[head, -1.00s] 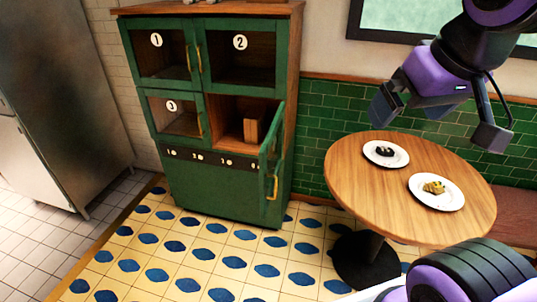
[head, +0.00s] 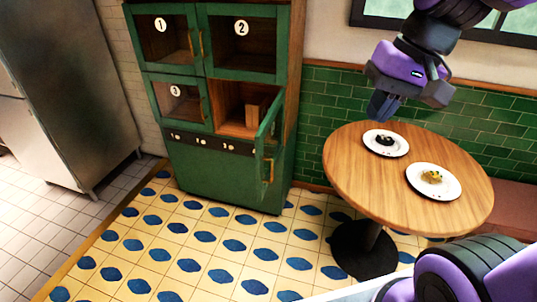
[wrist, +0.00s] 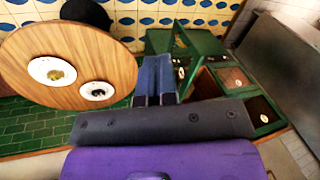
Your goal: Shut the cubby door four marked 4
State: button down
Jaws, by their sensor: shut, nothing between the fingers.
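The green cabinet (head: 225,175) has glass-fronted cubbies marked 1, 2 and 3, whose doors look shut. The lower right cubby (head: 238,123) has its door (head: 269,150) swung out toward me, seen nearly edge-on, with a brass handle (head: 268,171). Its number does not show in the head view. A brown block (head: 255,110) stands inside. My gripper (head: 378,108) is in the air above the back of the round table, right of the cabinet and apart from the door. Its fingers (wrist: 155,80) are together and empty in the wrist view, where the cabinet (wrist: 205,82) also shows.
A round wooden table (head: 340,170) stands right of the cabinet, bearing two white plates with food, one nearer (head: 447,190) and one farther (head: 399,150). A steel fridge (head: 60,90) is at left. The tiled floor (head: 215,245) before the cabinet is clear.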

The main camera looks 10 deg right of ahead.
jog(key=w+a+f+m+g+y, duration=0.35)
jog(key=w+f+m+y, duration=0.7)
jog(key=w+f, duration=0.6)
jog(key=m+t+y, duration=0.3)
jog(key=m+t, duration=0.8)
send_near(261, 154)
jog(key=shift+h, duration=0.25)
jog(key=x, duration=0.7)
jog(key=shift+w+a+r, duration=0.1)
jog(key=shift+a+r, duration=0.2)
jog(key=shift+r, duration=0.05)
